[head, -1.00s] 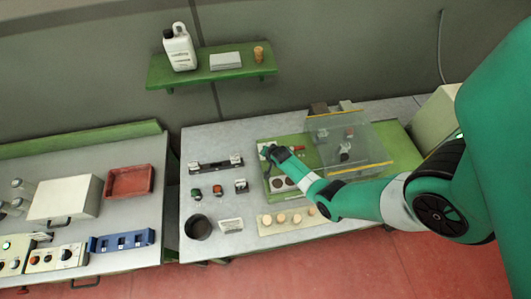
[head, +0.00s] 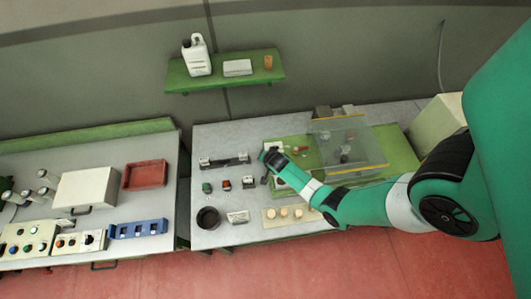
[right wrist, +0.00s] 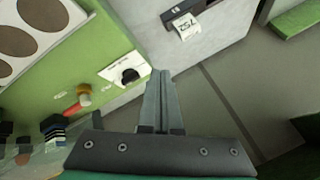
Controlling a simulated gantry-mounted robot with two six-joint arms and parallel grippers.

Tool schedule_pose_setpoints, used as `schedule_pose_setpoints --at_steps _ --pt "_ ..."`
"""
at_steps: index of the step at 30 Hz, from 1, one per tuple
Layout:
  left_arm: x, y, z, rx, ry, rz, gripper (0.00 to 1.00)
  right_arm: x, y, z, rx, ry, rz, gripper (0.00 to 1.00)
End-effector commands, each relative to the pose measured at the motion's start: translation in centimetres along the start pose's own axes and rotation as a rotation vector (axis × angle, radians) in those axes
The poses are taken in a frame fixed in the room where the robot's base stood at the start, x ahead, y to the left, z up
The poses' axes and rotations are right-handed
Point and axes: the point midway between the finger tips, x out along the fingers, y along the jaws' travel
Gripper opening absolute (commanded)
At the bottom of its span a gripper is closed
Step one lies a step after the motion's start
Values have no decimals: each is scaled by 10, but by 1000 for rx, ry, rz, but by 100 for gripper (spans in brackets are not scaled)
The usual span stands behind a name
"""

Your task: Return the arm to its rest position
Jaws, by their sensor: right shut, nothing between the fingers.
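My right arm (head: 375,205) reaches in from the right side of the head view across the right-hand bench. Its gripper (head: 266,157) is above the left edge of the green base plate (head: 402,152). In the right wrist view the two fingers (right wrist: 160,78) are together, with nothing between them. Below them show the green plate and a white label with a dark round knob (right wrist: 128,75). Cork stoppers (head: 283,211) stand in a row on a pale board, just in front of the arm. My left gripper does not show.
A clear guard (head: 345,150) with yellow edges stands on the plate beside my forearm. A black cup (head: 208,218) and small switches (head: 226,184) are on the bench to the left. A green shelf (head: 225,80) with a white bottle is on the wall behind.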

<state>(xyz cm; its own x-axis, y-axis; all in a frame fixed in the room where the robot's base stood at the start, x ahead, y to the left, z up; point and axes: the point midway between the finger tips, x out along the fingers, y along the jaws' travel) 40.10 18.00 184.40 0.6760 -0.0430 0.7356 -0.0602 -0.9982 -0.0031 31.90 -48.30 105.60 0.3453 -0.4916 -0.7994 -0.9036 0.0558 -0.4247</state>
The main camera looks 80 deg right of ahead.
Motion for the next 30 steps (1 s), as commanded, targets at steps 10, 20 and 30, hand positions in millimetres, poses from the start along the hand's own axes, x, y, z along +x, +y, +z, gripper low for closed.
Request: schedule_pose_setpoints --at_steps 10,20,30 --pt "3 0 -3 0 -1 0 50 -5 -2 0 2 1 1 0" --pt "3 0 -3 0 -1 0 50 -15 -59 16 -60 -13 -90 0" --pt "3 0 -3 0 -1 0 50 -157 -312 21 -102 21 -614 0"
